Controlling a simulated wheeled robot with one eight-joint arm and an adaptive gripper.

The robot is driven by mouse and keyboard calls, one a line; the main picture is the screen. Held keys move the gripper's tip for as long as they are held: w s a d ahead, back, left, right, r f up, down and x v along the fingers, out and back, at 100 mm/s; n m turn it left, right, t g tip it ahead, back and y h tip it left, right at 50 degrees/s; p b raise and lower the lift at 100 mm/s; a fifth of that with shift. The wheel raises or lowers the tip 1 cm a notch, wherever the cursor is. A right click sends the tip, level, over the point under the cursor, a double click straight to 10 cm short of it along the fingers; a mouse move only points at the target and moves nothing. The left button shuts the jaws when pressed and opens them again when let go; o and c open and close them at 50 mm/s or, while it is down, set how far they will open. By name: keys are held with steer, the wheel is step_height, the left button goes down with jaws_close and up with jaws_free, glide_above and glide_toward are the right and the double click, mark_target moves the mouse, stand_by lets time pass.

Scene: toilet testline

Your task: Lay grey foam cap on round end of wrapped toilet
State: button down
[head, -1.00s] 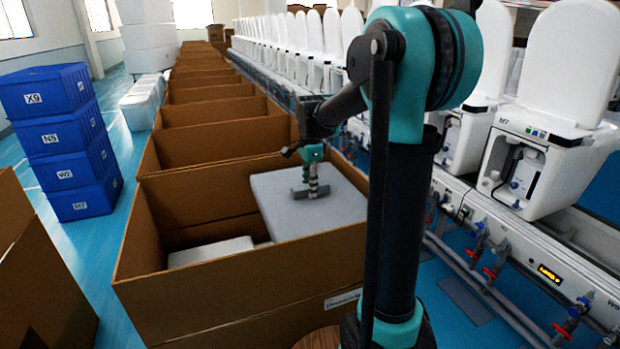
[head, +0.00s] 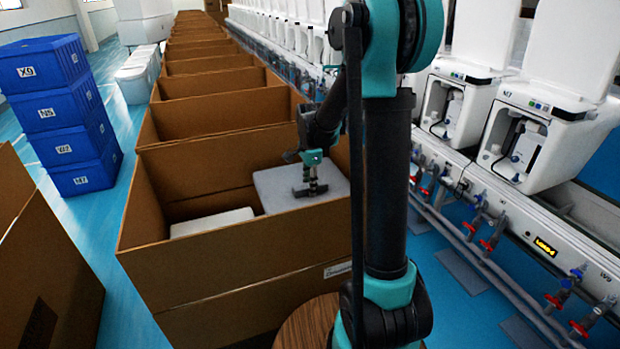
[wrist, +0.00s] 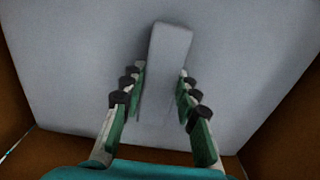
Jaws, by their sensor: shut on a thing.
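The grey foam cap (head: 275,189) is a broad pale slab inside the right part of the nearest open cardboard box (head: 230,262). In the wrist view its flat top (wrist: 75,60) fills most of the picture, with a raised ridge (wrist: 169,50) in the middle. My gripper (head: 311,188) points down onto the cap. In the wrist view its fingers (wrist: 160,90) stand on both sides of the ridge, shut on it. A white, flat-topped piece (head: 212,222) lies left of the cap. The wrapped toilet's round end is not clearly visible; whether the cap touches it, I cannot tell.
Box walls surround the cap closely, and brown walls (wrist: 20,100) show in the wrist view. More open boxes (head: 215,95) run back in a row. Blue crates (head: 70,130) stand left.

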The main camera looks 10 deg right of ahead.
step_height(320, 180, down, 14)
steer(key=shift+r, duration=0.25)
stand_by(0.6)
steer(key=shift+f, duration=0.35)
stand_by(0.9)
steer(key=c, duration=1.1)
jaws_free()
steer(key=shift+o, duration=0.2)
step_height(320, 180, up, 12)
